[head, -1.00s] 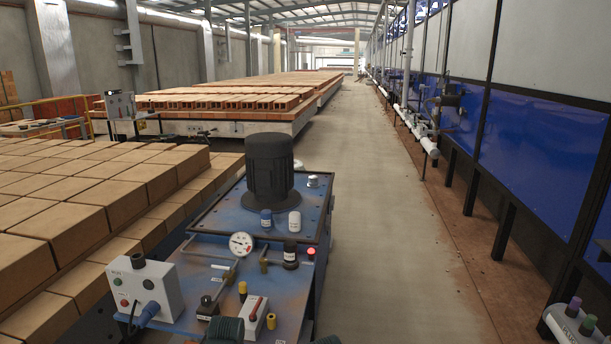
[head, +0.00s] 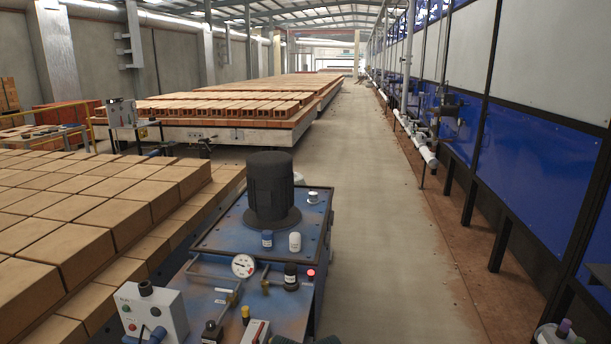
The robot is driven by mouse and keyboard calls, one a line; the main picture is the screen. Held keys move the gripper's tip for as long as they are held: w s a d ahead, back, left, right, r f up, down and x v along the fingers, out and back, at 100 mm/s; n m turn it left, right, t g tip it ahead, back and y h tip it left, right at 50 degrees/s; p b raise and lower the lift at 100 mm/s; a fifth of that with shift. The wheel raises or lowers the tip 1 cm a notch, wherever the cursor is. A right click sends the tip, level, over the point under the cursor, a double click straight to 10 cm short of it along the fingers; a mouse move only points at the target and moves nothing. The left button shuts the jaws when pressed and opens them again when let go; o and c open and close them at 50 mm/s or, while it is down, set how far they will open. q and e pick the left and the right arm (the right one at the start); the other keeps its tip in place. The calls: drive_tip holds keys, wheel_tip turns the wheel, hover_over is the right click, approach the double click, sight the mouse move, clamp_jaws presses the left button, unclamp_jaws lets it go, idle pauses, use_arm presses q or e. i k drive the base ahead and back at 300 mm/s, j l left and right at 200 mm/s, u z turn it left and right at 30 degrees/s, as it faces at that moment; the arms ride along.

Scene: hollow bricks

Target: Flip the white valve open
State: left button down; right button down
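No white valve can be clearly made out in the head view. A small white block with a red lever (head: 256,332) sits at the bottom edge on the blue machine (head: 210,298); its lower part is cut off, and I cannot tell whether it is a valve. White pipework (head: 428,155) with fittings runs along the right wall, too small to tell a handle. A pale cylindrical fitting with dark and purple knobs (head: 555,333) is partly cut off at the bottom right.
The blue machine carries a black motor (head: 270,185), a gauge (head: 243,265) and a white control box (head: 150,312). Stacked bricks (head: 90,220) fill the left. A brick-laden cart (head: 210,134) stands further back. A clear concrete aisle (head: 380,220) lies between machine and right wall.

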sight(231, 293)
drive_tip(key=i+u, duration=0.15)
drive_tip(key=u, duration=0.2)
drive_tip(key=i+l+u, duration=0.15)
drive_tip(key=u, duration=0.2)
drive_tip(key=i+l+u, duration=0.55)
drive_tip(key=u, duration=0.15)
drive_tip(key=i, duration=0.05)
